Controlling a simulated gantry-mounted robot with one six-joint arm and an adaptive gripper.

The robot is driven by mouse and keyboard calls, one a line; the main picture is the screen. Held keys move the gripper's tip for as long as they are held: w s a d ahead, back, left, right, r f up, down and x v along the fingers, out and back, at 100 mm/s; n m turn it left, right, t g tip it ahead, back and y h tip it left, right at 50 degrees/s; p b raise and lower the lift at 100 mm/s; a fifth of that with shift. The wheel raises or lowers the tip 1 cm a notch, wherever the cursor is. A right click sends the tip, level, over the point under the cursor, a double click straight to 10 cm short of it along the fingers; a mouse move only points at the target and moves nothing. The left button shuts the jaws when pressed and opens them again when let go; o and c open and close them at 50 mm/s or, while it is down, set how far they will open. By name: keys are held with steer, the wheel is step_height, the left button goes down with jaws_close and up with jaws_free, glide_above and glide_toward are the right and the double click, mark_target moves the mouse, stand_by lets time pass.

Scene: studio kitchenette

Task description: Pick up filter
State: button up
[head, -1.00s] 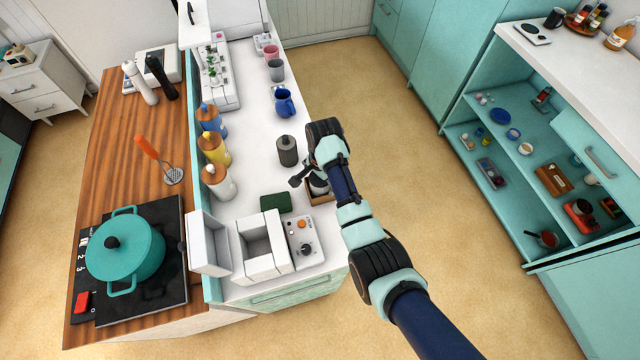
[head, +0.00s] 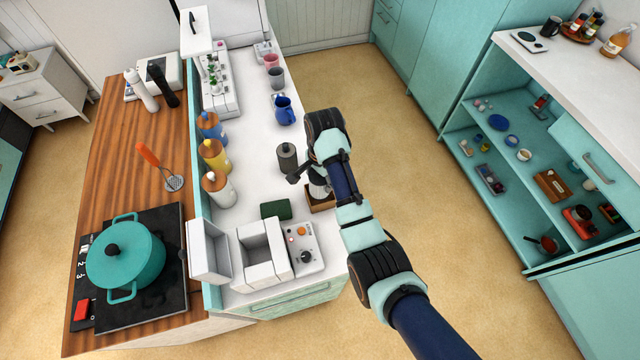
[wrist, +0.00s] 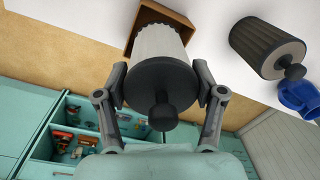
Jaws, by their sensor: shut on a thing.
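The filter (wrist: 163,58) is a pale ribbed cylinder with a dark cap and knob, in the middle of the wrist view. My gripper (wrist: 160,80) is shut on it, with one finger on each side of the cap. In the head view the filter (head: 319,188) shows partly under my gripper (head: 316,178), at the open brown box (head: 321,205). The box also shows behind the filter in the wrist view (wrist: 184,14). The filter's lower end is hidden, so I cannot tell whether it is clear of the box.
A dark grey ribbed canister (head: 287,158) with a knob stands close by. A blue mug (head: 284,110) is farther back. A dark green block (head: 276,208) and a white device with a knob (head: 301,247) are nearer. Bottles (head: 215,155) line the counter's left side.

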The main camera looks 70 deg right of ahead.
step_height(320, 180, up, 14)
steer(key=p, duration=0.8)
steer(key=shift+r+p, duration=0.2)
steer(key=shift+p, duration=0.1)
steer(key=shift+r+p, duration=0.1)
steer(key=shift+p, duration=0.4)
